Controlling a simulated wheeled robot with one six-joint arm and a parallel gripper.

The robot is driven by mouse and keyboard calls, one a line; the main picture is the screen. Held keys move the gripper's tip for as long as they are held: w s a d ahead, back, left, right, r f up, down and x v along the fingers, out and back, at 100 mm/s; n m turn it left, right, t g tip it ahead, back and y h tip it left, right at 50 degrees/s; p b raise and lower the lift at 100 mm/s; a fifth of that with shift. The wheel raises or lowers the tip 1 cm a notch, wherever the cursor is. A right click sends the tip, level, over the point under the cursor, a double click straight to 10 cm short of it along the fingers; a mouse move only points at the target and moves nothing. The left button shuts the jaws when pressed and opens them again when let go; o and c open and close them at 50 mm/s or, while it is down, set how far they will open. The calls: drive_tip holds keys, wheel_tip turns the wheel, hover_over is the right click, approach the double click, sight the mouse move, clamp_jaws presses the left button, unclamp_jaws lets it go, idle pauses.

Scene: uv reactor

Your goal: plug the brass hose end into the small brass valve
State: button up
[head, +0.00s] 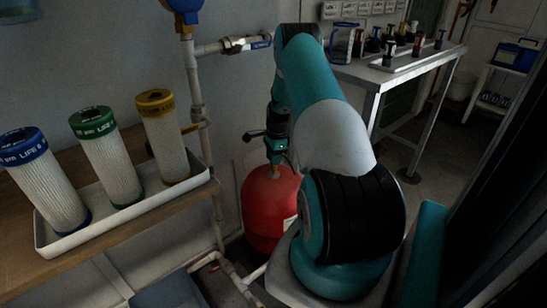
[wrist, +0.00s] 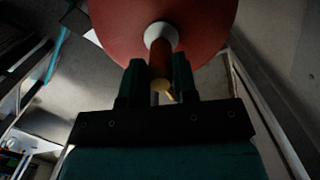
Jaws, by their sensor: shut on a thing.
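In the wrist view, my gripper (wrist: 158,72) is shut on a brass-brown cylinder, which I take to be the brass hose end (wrist: 160,55). The cylinder runs from between the two dark fingers toward a pale round collar (wrist: 161,33) on the red tank (wrist: 200,30). Whether it touches or enters the collar cannot be told. A small yellow-brass piece (wrist: 163,90) shows between the fingers, nearer the palm. In the head view, my gripper (head: 276,150) is just above the red tank (head: 268,205). I cannot make out the small brass valve, and no hose is clear.
At left, a white tray (head: 140,210) holds blue-, green- and yellow-capped filters on a wooden shelf (head: 75,250). Wall pipes (head: 196,95) run close left of my arm, with a blue-handled valve (head: 247,43) above. A bench (head: 400,70) with bottles stands at the back right.

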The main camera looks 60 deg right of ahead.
drive_tip(key=shift+f, duration=0.35)
drive_tip(key=o, duration=1)
drive_tip(key=shift+c, duration=0.2)
wheel_tip(320, 180, up, 17)
drive_tip(key=s+d+p, duration=0.1)
drive_tip(key=shift+d+r+p, duration=0.2)
drive_tip(key=shift+p, duration=0.1)
